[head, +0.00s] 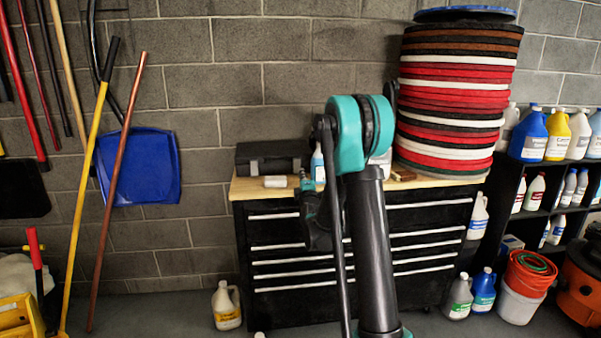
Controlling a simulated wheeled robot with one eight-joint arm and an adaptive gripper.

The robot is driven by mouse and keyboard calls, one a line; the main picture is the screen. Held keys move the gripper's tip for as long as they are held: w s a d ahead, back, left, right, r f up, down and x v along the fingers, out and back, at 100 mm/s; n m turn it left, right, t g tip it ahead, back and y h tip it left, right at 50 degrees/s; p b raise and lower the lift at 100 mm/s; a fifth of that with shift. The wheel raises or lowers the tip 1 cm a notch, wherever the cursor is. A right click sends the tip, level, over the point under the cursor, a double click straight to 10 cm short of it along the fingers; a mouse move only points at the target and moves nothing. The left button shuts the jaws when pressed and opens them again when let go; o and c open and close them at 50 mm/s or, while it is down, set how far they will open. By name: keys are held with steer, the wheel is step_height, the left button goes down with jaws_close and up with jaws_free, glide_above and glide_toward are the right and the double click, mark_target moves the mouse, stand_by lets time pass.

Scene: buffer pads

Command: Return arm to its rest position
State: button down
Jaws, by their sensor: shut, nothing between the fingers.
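My arm stands in the middle of the head view, folded, with a teal elbow and dark links in front of the cabinet. My gripper (307,182) shows small at the left of the arm, at the level of the worktop and close to the cabinet front in the picture. It is shut, with nothing seen in it. The arm's links hide part of the wrist. A tall stack of round buffer pads (452,103), red, black, white and brown with a blue one on top, stands at the worktop's right end, apart from the gripper.
The black drawer cabinet (275,230) has a wooden top (257,190) bearing a dark case (270,157) and a small pale block (275,182). Jugs fill a shelf (507,190) at right. A jug (227,307) and buckets (522,290) stand on the floor. Long-handled tools line the left wall.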

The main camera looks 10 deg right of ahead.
steer(key=s+d+f+m+g, duration=0.1)
steer(key=s+f+m+g, duration=0.4)
steer(key=s, duration=1)
steer(key=s+d+f+m+g, duration=0.1)
steer(key=s+f+m+g, duration=0.4)
steer(key=s, duration=1.1)
steer(key=s+f+m+g, duration=0.5)
steer(key=s+f+m, duration=0.3)
steer(key=s, duration=0.8)
steer(key=shift+d+f+g, duration=0.4)
steer(key=shift+f, duration=0.25)
